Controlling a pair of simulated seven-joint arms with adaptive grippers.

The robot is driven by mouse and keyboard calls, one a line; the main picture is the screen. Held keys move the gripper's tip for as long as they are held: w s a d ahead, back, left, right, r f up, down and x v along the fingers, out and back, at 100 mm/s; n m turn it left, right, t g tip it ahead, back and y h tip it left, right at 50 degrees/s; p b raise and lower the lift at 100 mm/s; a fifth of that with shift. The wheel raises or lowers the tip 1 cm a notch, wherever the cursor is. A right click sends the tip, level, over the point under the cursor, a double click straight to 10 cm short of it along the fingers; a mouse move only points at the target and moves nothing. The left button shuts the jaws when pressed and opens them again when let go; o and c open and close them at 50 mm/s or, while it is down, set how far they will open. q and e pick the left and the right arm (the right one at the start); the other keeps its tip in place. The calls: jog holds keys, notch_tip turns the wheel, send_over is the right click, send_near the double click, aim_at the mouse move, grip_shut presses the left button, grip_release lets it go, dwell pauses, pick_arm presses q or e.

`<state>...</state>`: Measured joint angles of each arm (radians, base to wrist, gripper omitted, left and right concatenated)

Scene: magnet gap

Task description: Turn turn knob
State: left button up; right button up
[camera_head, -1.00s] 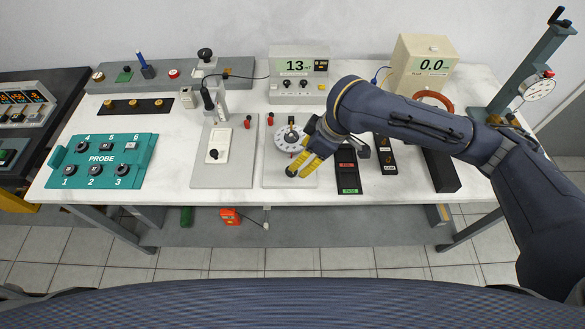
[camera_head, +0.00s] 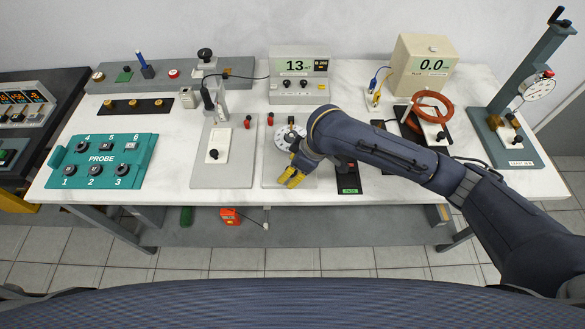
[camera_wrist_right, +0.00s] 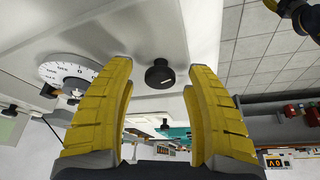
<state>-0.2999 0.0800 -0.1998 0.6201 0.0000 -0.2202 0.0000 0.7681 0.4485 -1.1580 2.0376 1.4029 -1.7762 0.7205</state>
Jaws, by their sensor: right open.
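In the right wrist view a round black knob (camera_wrist_right: 159,73) with a pale mark stands on a light grey plate (camera_wrist_right: 150,30). My right gripper (camera_wrist_right: 161,78) has its yellow fingers spread wide, one on each side of the knob in the picture. I cannot tell how far the knob is from the fingertips. In the head view my right gripper (camera_head: 291,177) is over the front of the plate (camera_head: 270,180) and hides the knob. A white dial (camera_head: 286,139) with a black centre is just behind it and also shows in the wrist view (camera_wrist_right: 67,73). My left gripper is not in view.
To the left is a grey stand plate (camera_head: 236,172) with a white slider panel, then a teal probe box (camera_head: 145,145). A meter reading 13 (camera_head: 300,65) stands behind. To the right are a black strip with a green label (camera_head: 348,188) and an orange coil (camera_head: 430,97).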

jog(key=shift+c, duration=0.4)
grip_shut()
jog(key=shift+w+d+r+n+g, duration=0.1)
jog(key=shift+n+g, duration=0.2)
jog(key=shift+n, duration=0.3)
jog(key=shift+n+g+y, duration=0.3)
jog(key=shift+n+g, duration=0.1)
jog(key=shift+n, duration=0.9)
jog(key=shift+o, duration=0.4)
grip_release()
